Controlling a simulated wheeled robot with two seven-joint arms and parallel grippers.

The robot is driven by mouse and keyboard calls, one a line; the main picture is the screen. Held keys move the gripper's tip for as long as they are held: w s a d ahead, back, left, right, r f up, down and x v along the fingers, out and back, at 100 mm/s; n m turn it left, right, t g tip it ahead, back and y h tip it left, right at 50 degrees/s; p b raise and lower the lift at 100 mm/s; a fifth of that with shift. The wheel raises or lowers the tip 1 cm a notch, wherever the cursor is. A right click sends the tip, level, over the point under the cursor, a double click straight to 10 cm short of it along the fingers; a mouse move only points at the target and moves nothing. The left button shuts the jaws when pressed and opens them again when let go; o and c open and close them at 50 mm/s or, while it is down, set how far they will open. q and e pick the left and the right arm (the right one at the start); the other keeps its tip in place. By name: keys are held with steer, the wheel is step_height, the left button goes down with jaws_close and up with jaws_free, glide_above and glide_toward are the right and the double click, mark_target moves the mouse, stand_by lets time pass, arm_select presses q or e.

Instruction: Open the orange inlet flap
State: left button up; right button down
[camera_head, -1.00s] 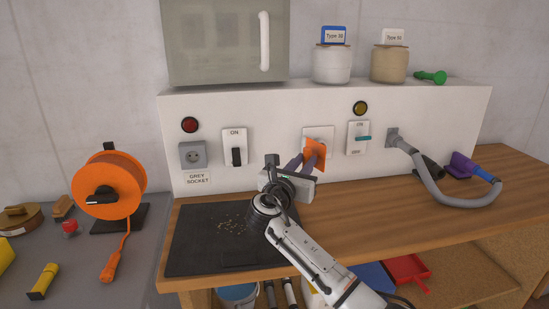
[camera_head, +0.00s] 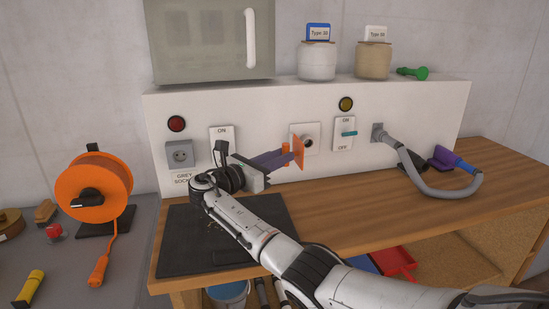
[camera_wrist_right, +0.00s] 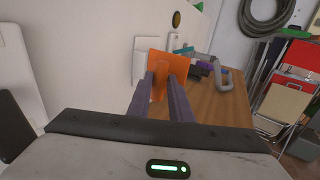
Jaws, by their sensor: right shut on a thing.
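The orange inlet flap (camera_head: 298,153) stands swung out from its white wall plate (camera_head: 312,134), and the round dark inlet (camera_head: 308,141) shows to its right. My right gripper (camera_head: 287,154) has its fingers shut on the flap's orange handle, to the left of the flap plate. In the right wrist view the orange flap (camera_wrist_right: 168,66) lies between and beyond the fingertips of my right gripper (camera_wrist_right: 164,78); the grip itself is partly hidden by the fingers. My left gripper is not in view.
A switch with a teal lever (camera_head: 349,133) and a grey hose (camera_head: 419,176) are to the right. A grey socket (camera_head: 180,154) is to the left. A dark mat (camera_head: 269,210) lies on the wooden worktop (camera_head: 350,210) below.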

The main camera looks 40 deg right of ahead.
steer(key=shift+d+r, duration=0.2)
steer(key=c, duration=1.9)
jaws_free()
steer(key=o, duration=0.4)
steer(key=shift+w+d+f, duration=0.1)
steer(key=shift+w+f, duration=0.05)
steer(key=shift+f, duration=0.05)
steer(key=shift+c, duration=0.2)
steer(key=shift+a, duration=0.2)
steer(key=a, duration=1)
steer(key=shift+s+b, duration=0.4)
steer(key=shift+b, duration=0.05)
steer(key=shift+c, duration=0.4)
